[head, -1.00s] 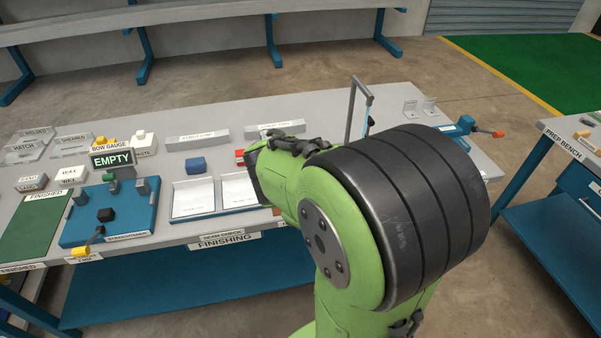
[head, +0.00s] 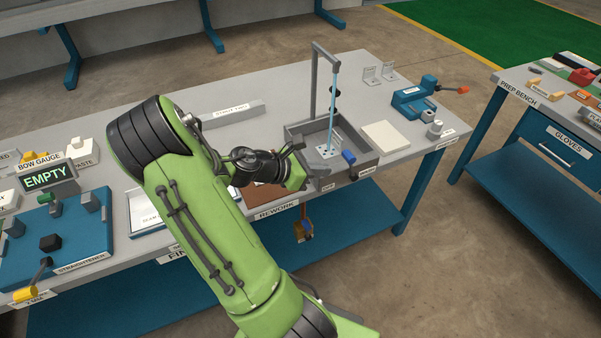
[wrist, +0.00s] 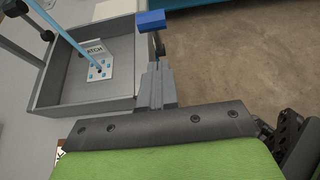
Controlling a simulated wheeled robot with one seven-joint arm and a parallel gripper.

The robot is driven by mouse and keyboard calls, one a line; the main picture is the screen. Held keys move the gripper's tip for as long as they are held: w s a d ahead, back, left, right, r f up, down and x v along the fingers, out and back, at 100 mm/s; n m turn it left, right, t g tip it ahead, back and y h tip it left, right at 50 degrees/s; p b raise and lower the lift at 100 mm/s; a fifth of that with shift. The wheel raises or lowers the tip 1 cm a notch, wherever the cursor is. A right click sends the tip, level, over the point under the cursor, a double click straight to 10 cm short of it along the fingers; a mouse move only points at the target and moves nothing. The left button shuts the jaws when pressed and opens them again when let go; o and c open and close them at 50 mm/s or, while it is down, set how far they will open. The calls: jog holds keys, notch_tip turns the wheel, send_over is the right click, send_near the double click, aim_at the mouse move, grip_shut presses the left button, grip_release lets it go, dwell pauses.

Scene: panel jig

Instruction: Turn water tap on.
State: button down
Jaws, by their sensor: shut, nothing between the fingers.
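The grey tap post with its spout (head: 316,75) stands at the back of a grey basin (head: 372,165). A thin light-blue line, looking like a water stream, runs from the spout down to a white plate (head: 329,149) in the basin; it also shows in the wrist view (wrist: 68,37). A blue lever handle (head: 348,157) sits at the basin's front wall; in the wrist view the blue handle (wrist: 151,20) is on a dark stem. My gripper (head: 318,173) is shut and empty at the basin's front left. In the wrist view its fingertips (wrist: 155,68) are just short of the stem; contact cannot be told.
A pale square pad (head: 386,137) lies right of the basin, with a blue clamp (head: 412,98) beyond it. The blue straightener fixture (head: 50,235) is at the left. A prep bench (head: 525,95) stands at the right, across open floor.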

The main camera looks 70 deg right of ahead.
aim_at(346, 157)
jog(key=s+d, duration=0.1)
jog(key=s+d+r, duration=0.1)
jog(key=shift+s+d+r, duration=0.1)
jog(key=shift+s+d, duration=0.1)
jog(key=shift+d, duration=0.2)
jog(key=shift+r, duration=0.1)
jog(key=p, duration=0.2)
jog(key=r+p, duration=0.1)
jog(key=p, duration=0.1)
jog(key=shift+s+d+r+y, duration=0.1)
jog(key=shift+s+d+y, duration=0.2)
jog(key=shift+s+y, duration=0.1)
jog(key=shift+s+d+t+p, duration=0.2)
jog(key=shift+d+t+p, duration=0.15)
jog(key=shift+p, duration=0.35)
